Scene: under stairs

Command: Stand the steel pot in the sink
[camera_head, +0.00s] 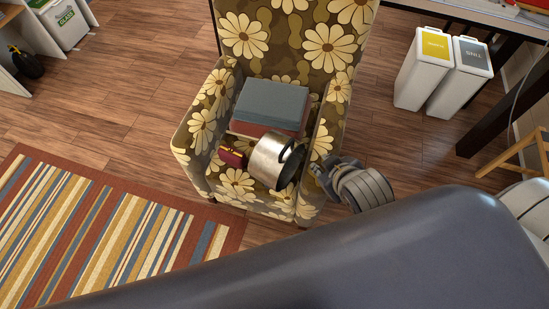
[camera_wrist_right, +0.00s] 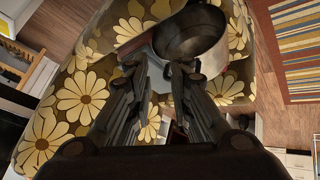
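The steel pot (camera_head: 268,158) lies tilted on its side on the seat of a flowered armchair (camera_head: 240,35), its dark mouth facing right. In the right wrist view the pot (camera_wrist_right: 190,40) is just beyond the fingertips, near the top. My right gripper (camera_head: 322,168) is beside the chair's right armrest, close to the pot's open side. Its fingers (camera_wrist_right: 157,72) are spread with a gap between them, and I see nothing held. I cannot tell whether a finger touches the pot. My left gripper and the sink are not in view.
Stacked books (camera_head: 270,105) lie behind the pot, and a small dark red item (camera_head: 233,158) lies left of it. The armrests flank the seat. A striped rug (camera_head: 100,230) covers the floor at left. Two white bins (camera_head: 422,75) and a wooden stool (camera_head: 520,150) stand at right.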

